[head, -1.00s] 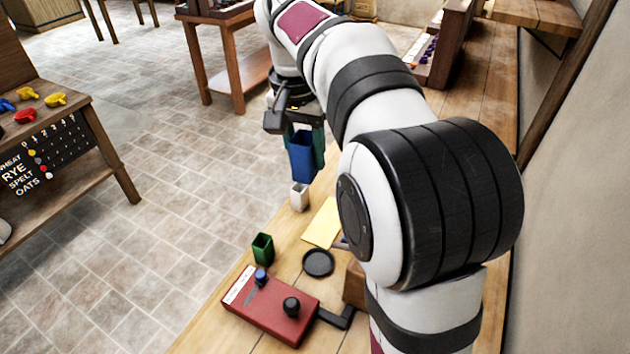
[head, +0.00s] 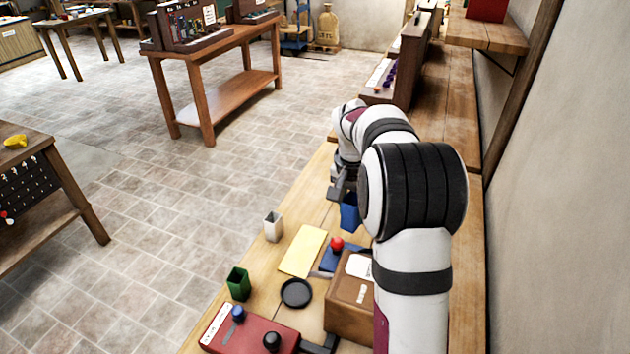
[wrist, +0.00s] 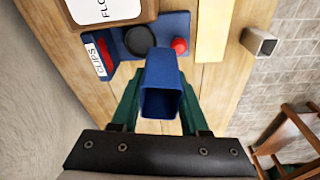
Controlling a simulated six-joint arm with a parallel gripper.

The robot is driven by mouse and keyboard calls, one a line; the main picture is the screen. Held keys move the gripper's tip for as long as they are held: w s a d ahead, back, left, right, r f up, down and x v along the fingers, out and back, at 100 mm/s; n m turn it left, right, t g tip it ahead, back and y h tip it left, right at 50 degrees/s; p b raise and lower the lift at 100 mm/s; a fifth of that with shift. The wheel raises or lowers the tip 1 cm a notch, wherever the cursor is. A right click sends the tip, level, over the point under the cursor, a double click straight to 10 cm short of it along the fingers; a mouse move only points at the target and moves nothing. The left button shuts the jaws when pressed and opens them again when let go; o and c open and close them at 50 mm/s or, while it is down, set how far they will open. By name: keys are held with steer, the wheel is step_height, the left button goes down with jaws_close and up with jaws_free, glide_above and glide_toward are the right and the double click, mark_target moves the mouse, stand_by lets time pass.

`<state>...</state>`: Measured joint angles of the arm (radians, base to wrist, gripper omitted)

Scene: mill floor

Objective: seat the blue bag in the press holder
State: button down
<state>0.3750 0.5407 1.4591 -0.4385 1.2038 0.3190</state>
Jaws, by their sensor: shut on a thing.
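The blue bag (head: 349,214), a small open-topped box shape, is held above the bench, partly hidden by my arm in the head view. In the wrist view the bag (wrist: 162,77) sits between the green fingers of my gripper (wrist: 160,98), which is shut on it; its open mouth faces the camera. I cannot tell for sure which part is the press holder.
A white bag (head: 273,228), a green bag (head: 238,285), a yellow sheet (head: 304,250) and a black dish (head: 296,293) lie on the bench. A brown box (head: 348,305) stands close by the blue device. A red device (head: 250,335) is at the front.

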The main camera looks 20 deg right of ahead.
steer(key=d+f+m, duration=0.1)
steer(key=f, duration=0.3)
steer(key=s+d+f, duration=0.1)
steer(key=d+f, duration=0.1)
steer(key=f, duration=0.1)
steer(key=s+d+f+m, duration=0.1)
steer(key=d+f, duration=0.1)
steer(key=f, duration=0.2)
steer(key=shift+s+f+m, duration=0.15)
steer(key=shift+f+m, duration=0.15)
steer(key=shift+f, duration=0.6)
steer(key=shift+f, duration=0.6)
steer(key=c, duration=0.7)
jaws_free()
steer(key=r, duration=0.3)
steer(key=a+r, duration=0.1)
steer(key=r, duration=0.7)
steer(key=shift+s+a, duration=0.3)
